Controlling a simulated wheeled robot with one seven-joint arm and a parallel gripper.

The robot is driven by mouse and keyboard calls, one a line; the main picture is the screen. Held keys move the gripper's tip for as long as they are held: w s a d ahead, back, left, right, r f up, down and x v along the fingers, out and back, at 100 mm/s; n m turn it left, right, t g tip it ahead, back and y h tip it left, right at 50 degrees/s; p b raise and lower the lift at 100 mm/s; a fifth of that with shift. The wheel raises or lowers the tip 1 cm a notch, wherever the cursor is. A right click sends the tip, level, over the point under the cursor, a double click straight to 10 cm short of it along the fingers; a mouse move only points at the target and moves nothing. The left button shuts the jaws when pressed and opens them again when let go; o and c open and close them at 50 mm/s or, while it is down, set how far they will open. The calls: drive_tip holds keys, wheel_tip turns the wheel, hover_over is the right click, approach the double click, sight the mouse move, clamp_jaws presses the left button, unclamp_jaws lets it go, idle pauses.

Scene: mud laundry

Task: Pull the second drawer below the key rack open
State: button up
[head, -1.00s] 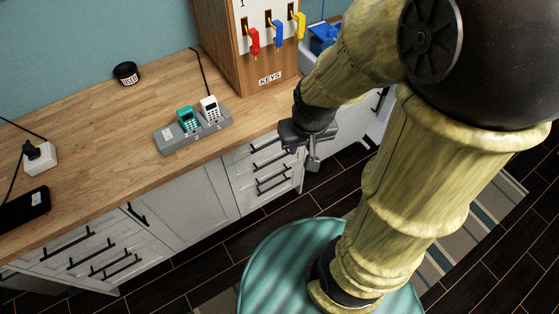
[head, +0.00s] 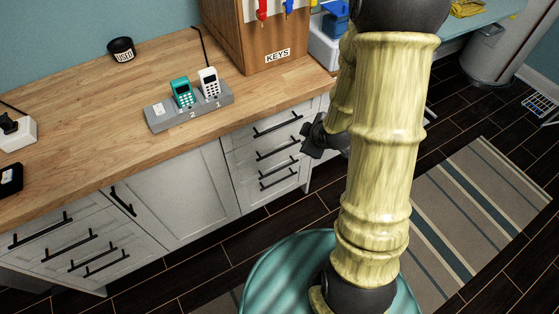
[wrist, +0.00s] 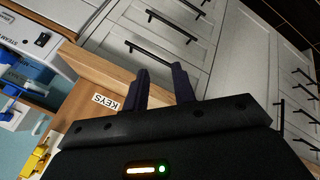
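The key rack (head: 262,45) is a wooden box with a KEYS label, standing on the counter's right end. Below it is a white cabinet with a stack of several shut drawers and black bar handles. The second drawer's handle (head: 278,148) is just left of my gripper (head: 308,137) in the head view. My arm partly hides the gripper. In the wrist view my gripper (wrist: 162,85) has two dark fingers apart with nothing between them. They point toward the drawer fronts; the top handle (wrist: 161,55) and second handle (wrist: 172,26) lie beyond the tips, apart from them.
The wooden counter (head: 90,110) overhangs the drawers. It holds a grey dock (head: 190,110) with two handsets and a black cup (head: 121,50). A cabinet door and another drawer stack are to the left. A teal round surface (head: 285,270) and a striped rug (head: 480,220) are in front.

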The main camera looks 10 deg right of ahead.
wheel_tip(320, 180, down, 25)
drive_tip(key=w+n+t+y+b, duration=0.1)
drive_tip(key=n+t+y+b, duration=0.3)
drive_tip(key=b, duration=1.4)
drive_tip(key=n+t, duration=0.3)
drive_tip(key=n, duration=0.3)
drive_tip(key=shift+w+d+f+n+t, duration=0.2)
drive_tip(key=shift+w+d+n+t, duration=0.05)
drive_tip(key=shift+w+n+t, duration=0.1)
drive_tip(key=shift+w+f+b, duration=0.1)
drive_tip(key=shift+w+b, duration=0.05)
drive_tip(key=shift+b, duration=0.35)
drive_tip(key=b+x, duration=0.2)
drive_tip(key=b, duration=0.3)
drive_tip(key=shift+d+f+b, duration=0.1)
drive_tip(key=shift+b, duration=0.3)
drive_tip(key=b, duration=0.4)
drive_tip(key=shift+w+a+f, duration=0.1)
drive_tip(key=shift+w+a, duration=0.15)
drive_tip(key=shift+w, duration=0.1)
